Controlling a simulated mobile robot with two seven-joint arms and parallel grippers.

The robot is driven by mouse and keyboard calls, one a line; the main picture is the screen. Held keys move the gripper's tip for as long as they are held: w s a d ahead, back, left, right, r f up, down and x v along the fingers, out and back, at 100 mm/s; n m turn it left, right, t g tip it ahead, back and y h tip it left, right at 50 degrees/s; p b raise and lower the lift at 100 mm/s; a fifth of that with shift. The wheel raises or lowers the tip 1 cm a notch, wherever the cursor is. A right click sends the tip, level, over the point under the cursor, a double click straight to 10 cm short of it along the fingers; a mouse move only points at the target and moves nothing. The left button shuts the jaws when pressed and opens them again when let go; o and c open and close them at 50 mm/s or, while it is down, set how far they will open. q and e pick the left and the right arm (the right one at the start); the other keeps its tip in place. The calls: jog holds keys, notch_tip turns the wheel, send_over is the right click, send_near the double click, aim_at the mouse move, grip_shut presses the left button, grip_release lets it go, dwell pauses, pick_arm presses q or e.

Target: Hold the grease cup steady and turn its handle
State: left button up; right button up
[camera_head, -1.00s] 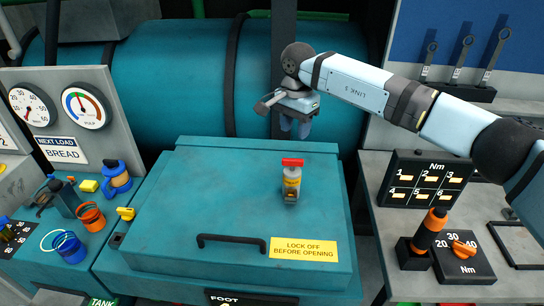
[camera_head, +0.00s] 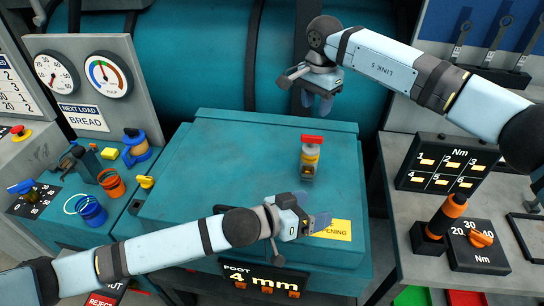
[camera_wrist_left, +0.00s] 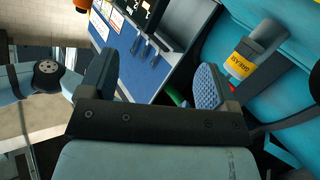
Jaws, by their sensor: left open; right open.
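The grease cup (camera_head: 309,158) stands upright on the teal lid, a small grey body with a yellow band and a red handle (camera_head: 312,139) across its top. My right gripper (camera_head: 318,104) is open and empty, above and behind the cup.
A black lid handle (camera_head: 222,208) is partly hidden by my left arm. A yellow lock-off label (camera_head: 340,231) lies beside my left gripper. A torque board (camera_head: 447,165) and an orange-handled tool (camera_head: 441,217) stand on the right bench. The lid around the cup is clear.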

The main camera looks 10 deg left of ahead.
pick_arm(q)
jog(key=w+a+r+m+t+y, duration=0.1)
jog(key=w+a+r+y, duration=0.2)
jog(key=w+a, duration=0.8)
jog(key=x, duration=1.4)
jog(key=shift+w+d+f, duration=0.15)
jog(key=shift+w+f, duration=0.05)
jog(key=shift+w, duration=0.15)
jog(key=shift+c, duration=0.2)
jog(key=c, duration=1.2)
pick_arm(e)
jog(key=shift+c, duration=0.2)
jog(key=m+y, duration=0.5)
jog(key=m, duration=0.6)
send_near(312, 139)
jog(key=shift+h, duration=0.3)
jog(key=x, duration=0.2)
jog(key=d+x, duration=0.1)
jog(key=x, duration=0.5)
jog(key=shift+w+d+f, duration=0.35)
